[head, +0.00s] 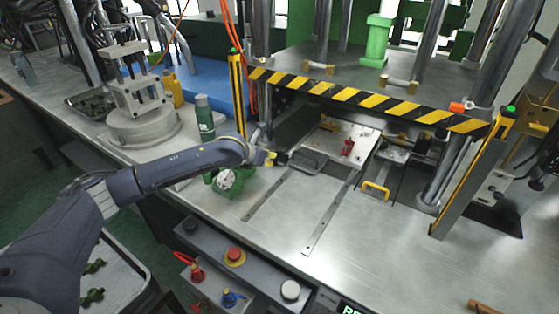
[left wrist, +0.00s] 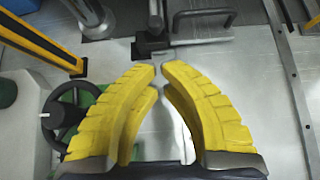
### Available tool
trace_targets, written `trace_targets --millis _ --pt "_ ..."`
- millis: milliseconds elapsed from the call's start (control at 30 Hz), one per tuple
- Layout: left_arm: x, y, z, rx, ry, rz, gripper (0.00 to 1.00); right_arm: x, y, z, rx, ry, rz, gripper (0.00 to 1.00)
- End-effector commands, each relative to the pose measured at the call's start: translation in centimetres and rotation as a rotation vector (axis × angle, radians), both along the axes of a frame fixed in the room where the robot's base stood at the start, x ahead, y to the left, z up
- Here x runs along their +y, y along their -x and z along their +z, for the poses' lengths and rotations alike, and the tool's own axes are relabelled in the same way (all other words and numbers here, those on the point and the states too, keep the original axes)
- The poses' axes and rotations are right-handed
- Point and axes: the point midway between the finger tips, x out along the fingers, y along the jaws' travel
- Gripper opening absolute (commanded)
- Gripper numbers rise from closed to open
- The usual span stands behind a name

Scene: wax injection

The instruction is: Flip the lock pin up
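My left gripper (head: 270,158) is at the left front corner of the press opening, beside a dark metal latch piece (head: 282,158). In the left wrist view its yellow fingers (left wrist: 160,69) curve inward, with tips almost together and nothing clearly held between them. Just beyond the tips is a dark block with a short upright post (left wrist: 153,22), which may be the lock pin; contact with the tips cannot be told. Right of it is a dark bar handle (left wrist: 205,20), also in the head view (head: 305,160). My right gripper is not in view.
A striped bar (head: 365,100) crosses above the mold plate (head: 340,140).

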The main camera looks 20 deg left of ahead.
Motion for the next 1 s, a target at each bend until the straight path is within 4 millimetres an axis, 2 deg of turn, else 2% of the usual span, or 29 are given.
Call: trace_targets --millis 233,700,1000 --pt "-0.4 -1.1 -1.0 0.001 0.004 0.001 0.00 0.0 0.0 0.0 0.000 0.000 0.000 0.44" --pt "-1.8 -5.9 -5.0 0.002 0.002 0.002 0.00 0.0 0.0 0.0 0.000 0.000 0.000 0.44" --pt "-2.1 -7.3 -6.1 0.000 0.001 0.001 0.00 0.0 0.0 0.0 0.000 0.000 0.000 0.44"
